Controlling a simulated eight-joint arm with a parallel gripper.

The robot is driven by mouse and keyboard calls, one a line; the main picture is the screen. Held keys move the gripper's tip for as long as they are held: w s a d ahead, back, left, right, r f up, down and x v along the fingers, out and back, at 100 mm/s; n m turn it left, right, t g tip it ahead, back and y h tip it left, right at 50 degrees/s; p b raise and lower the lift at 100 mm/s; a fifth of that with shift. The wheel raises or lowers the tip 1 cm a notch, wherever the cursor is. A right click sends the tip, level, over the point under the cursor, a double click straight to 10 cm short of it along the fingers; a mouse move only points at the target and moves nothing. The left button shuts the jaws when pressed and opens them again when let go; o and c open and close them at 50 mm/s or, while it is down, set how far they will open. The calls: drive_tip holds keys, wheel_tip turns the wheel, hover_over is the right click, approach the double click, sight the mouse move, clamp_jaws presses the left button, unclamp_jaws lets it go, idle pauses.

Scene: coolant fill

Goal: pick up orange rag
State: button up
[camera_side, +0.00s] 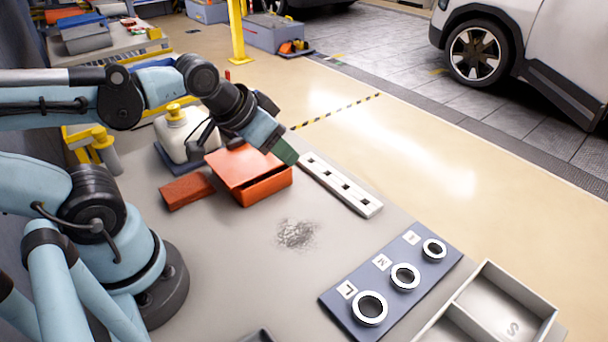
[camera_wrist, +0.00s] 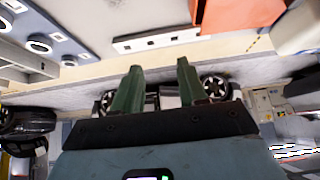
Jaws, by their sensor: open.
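An orange-red, flat folded piece that looks like the orange rag (camera_side: 187,190) lies on the grey table, left of a larger orange box (camera_side: 262,190). My gripper (camera_side: 285,154) is above the box's back right corner, apart from the rag and slanting down to the right. In the wrist view its two green fingers (camera_wrist: 158,78) are spread with nothing between them. That view looks out over the table edge toward the floor and cars. The rag is not visible there; only part of the orange box (camera_wrist: 235,12) shows at the top.
A white slotted strip (camera_side: 341,186) lies right of the box. A blue board (camera_side: 336,298) with three rings and a grey divided tray (camera_side: 548,310) are at the front right. A white jug (camera_side: 185,138) stands behind the rag. The table middle is clear, with a dark scribbled patch (camera_side: 297,234).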

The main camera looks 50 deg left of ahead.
idle(0.3)
drive_tip(key=o, duration=1.1)
drive_tip(key=shift+a, duration=0.1)
drive_tip(key=s+a+g, duration=0.1)
drive_tip(key=a, duration=0.2)
drive_tip(key=s+a+f+g+y, duration=0.1)
drive_tip(key=s+a, duration=0.1)
drive_tip(key=a, duration=0.2)
drive_tip(key=s+a+g, duration=0.1)
drive_tip(key=a+g, duration=0.1)
drive_tip(key=a, duration=0.2)
drive_tip(key=shift+s+a+f+y, duration=0.15)
drive_tip(key=shift+s+y, duration=0.15)
drive_tip(key=shift+s, duration=0.1)
drive_tip(key=s+a+g+h, duration=0.2)
drive_tip(key=s+a+g, duration=0.1)
drive_tip(key=s+a, duration=0.5)
hover_over(183, 187)
drive_tip(key=shift+w+a+f, duration=0.1)
drive_tip(key=shift+w+f, duration=0.05)
drive_tip(key=shift+f, duration=3.15)
drive_tip(key=shift+s+f, duration=0.2)
drive_tip(key=shift+f, duration=2.65)
